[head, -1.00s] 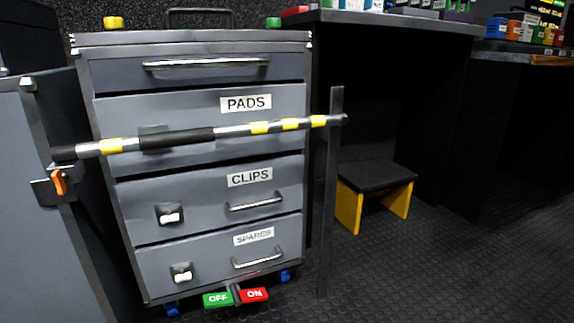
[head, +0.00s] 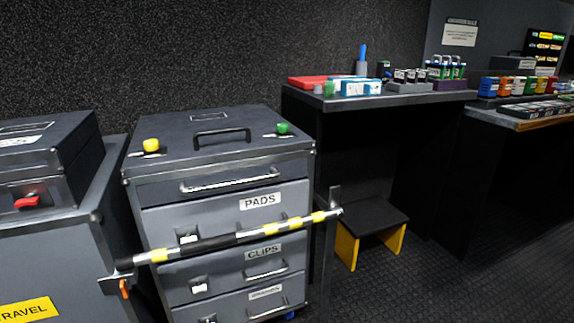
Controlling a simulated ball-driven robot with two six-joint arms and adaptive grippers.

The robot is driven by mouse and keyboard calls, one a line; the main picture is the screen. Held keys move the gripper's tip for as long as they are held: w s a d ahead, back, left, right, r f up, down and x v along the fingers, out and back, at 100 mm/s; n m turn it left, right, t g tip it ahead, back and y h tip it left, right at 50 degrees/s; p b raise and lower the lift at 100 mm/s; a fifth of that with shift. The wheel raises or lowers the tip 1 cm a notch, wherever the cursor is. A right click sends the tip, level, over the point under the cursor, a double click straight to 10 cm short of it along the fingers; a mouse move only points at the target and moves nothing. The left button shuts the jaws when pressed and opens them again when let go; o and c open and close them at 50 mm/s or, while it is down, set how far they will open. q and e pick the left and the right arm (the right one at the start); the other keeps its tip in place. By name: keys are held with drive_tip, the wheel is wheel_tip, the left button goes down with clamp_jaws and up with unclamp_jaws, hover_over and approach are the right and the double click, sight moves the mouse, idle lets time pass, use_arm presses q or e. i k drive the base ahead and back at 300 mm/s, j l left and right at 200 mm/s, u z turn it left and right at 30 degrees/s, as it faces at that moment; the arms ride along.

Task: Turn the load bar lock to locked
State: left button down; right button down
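The load bar (head: 236,239), silver with yellow bands and a dark grip, runs across the front of the grey drawer cabinet (head: 218,167). It slopes slightly up to the right, from a bracket at the left case to a dark upright post (head: 329,240). The load bar lock, a small orange lever (head: 125,289), hangs roughly downward on the bracket below the bar's left end. Its marking is too small to read. Neither of my grippers shows in the head view.
A grey case (head: 62,258) with a yellow travel label stands left, with a smaller red-latched case (head: 45,165) on top. A black step stool with yellow sides (head: 368,243) sits right of the post. Workbenches with small boxes line the right. Dark floor (head: 430,275) is clear in front.

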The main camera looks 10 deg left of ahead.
sight(124, 285)
drive_tip(key=u, duration=1.35)
